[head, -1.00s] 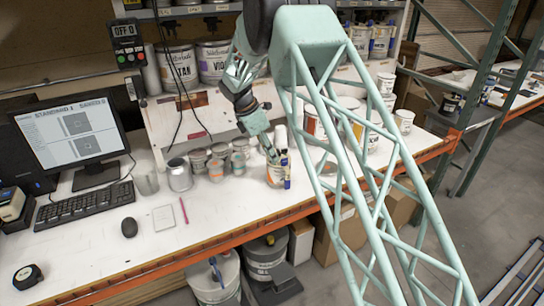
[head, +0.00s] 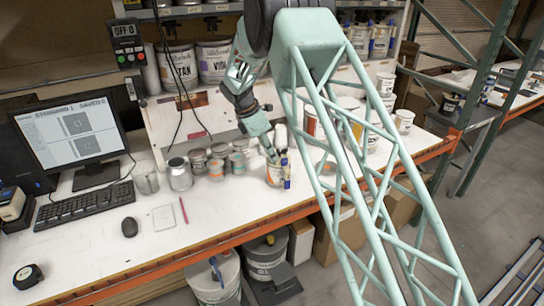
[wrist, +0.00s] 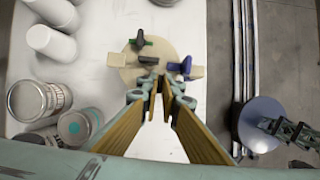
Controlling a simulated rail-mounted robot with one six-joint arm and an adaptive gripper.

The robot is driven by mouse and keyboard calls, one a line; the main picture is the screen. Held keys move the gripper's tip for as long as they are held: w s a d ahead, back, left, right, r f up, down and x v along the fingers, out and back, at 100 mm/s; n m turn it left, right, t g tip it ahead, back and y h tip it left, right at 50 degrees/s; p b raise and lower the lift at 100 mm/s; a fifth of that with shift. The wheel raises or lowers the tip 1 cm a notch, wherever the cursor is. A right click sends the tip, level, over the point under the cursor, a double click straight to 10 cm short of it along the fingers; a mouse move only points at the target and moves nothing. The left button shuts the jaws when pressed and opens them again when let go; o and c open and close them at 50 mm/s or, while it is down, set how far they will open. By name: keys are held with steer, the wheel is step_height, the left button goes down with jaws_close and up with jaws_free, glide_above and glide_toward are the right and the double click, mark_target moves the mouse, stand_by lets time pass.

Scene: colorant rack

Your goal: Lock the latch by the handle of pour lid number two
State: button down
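A can with a pour lid (head: 274,172) stands on the bench. In the wrist view its round beige lid (wrist: 128,77) shows from above, with a dark green-tipped handle (wrist: 141,42) at its far side and a blue latch piece (wrist: 181,66) at its right. Contact with the lid cannot be told. No lid number is readable.
Several small cans (head: 216,168) stand left of the can, with a silver can (head: 179,174) further left. White bottles (wrist: 52,43) stand close by. The bench's orange front edge (head: 225,240) is near; buckets (head: 214,280) stand below.

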steer(key=shift+m+p, duration=0.35)
steer(key=shift+m, duration=0.25)
steer(key=m, duration=0.1)
steer(key=m+g+p, duration=0.1)
steer(key=shift+w+r+m, duration=0.1)
steer(key=shift+w+m, duration=0.05)
steer(key=shift+m, duration=0.15)
steer(key=m+g+p, duration=0.2)
steer(key=m, duration=0.2)
steer(key=shift+w, duration=0.15)
steer(key=m+g+p, duration=0.1)
steer(key=m, duration=0.2)
steer(key=m+g+y+p, duration=0.1)
steer(key=m, duration=0.3)
steer(key=shift+w+d, duration=0.1)
steer(key=c, duration=2.9)
jaws_free()
steer(key=shift+o, duration=0.2)
steer(key=shift+n, duration=0.4)
